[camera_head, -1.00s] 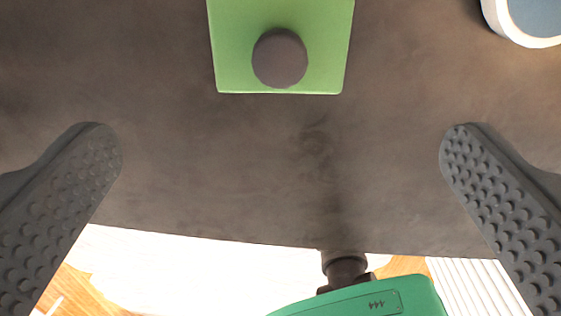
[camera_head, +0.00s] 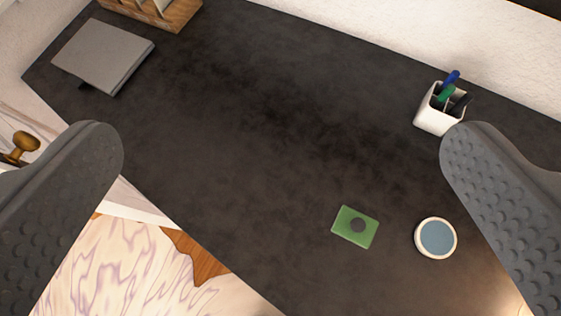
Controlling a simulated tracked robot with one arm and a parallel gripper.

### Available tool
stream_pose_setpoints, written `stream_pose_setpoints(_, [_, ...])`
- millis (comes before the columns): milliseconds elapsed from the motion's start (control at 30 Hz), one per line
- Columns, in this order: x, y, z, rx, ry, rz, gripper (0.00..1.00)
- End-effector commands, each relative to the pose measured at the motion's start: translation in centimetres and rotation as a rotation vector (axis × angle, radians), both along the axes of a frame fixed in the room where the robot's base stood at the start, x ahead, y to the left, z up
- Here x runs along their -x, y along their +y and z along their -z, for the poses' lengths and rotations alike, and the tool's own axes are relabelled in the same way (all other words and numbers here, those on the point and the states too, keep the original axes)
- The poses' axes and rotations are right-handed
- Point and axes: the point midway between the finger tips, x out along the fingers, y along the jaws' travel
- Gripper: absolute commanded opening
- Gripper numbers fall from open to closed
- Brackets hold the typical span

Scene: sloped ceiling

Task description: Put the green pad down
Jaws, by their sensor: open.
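The green pad (camera_head: 347,236) lies flat on the dark desk top (camera_head: 230,130), right of the middle and low in the view.
A round white-rimmed blue dish or coaster (camera_head: 436,238) lies right of the pad. A white pen holder (camera_head: 440,112) stands near the wall. A grey laptop-like slab (camera_head: 103,55) and a wooden organizer (camera_head: 160,10) are at the far left. The desk's middle is clear.

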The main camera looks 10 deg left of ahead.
Motion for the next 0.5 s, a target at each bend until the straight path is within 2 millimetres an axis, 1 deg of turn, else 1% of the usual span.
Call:
stream_pose_setpoints(33, [1.5, 0.9, -2.7, 0.016, -0.066, -0.019, 1.00])
stream_pose_setpoints(100, [3.2, 1.7, -5.5, 0.035, -0.137, -0.039, 1.00])
stream_pose_setpoints(133, [4.0, 2.6, -6.7, 0.043, -0.167, -0.046, 1.00])
stream_pose_setpoints(200, [5.5, 3.6, -9.0, 0.058, -0.229, -0.062, 1.00])
stream_pose_setpoints(333, [7.6, 4.3, -11.6, 0.077, -0.301, -0.079, 1.00])
stream_pose_setpoints(400, [8.2, 4.5, -12.2, 0.081, -0.320, -0.083, 1.00])
stream_pose_setpoints(500, [8.5, 4.6, -12.6, 0.085, -0.330, -0.086, 1.00])
